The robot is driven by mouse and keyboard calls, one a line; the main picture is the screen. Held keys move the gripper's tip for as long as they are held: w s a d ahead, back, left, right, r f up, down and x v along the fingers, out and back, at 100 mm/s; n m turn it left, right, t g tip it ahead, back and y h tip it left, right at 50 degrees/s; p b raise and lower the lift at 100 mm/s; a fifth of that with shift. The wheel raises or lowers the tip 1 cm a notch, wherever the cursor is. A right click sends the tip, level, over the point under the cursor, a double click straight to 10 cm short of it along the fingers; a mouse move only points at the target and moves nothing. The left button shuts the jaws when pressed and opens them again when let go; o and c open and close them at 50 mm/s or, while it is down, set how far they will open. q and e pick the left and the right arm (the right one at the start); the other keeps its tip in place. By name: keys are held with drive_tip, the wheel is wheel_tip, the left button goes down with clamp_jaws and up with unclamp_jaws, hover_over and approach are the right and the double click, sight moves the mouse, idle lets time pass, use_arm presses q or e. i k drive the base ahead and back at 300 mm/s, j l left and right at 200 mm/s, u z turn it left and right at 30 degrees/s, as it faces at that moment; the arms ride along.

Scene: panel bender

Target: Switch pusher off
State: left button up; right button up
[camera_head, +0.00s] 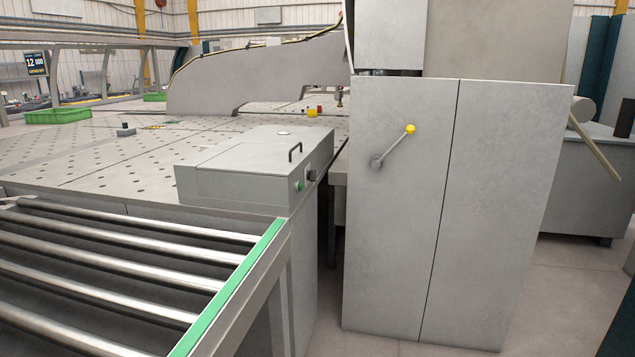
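A grey metal box (235,185) with a black lid handle (295,152) stands on the corner of the perforated table. Its right end carries a green button (299,186) and a small dark switch (311,176) beside it. The switch's setting is too small to read. On the tall grey cabinet (395,255) a lever (393,147) with a yellow knob (410,129) points up and to the right from its pivot. No label shows which control belongs to the pusher. Neither of my grippers is in view.
A roller conveyor (120,262) with a green-striped edge (230,290) fills the lower left. A narrow gap separates the box's stand from the cabinet. Open floor (570,275) lies to the cabinet's right. A green crate (58,116) sits on the table at the far left.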

sight(312, 175)
drive_tip(key=i+l+u, duration=0.2)
drive_tip(key=u, duration=0.3)
drive_tip(key=i+l+u, duration=0.3)
drive_tip(key=u, duration=0.2)
drive_tip(key=i+l+u, duration=0.15)
drive_tip(key=l+u, duration=0.3)
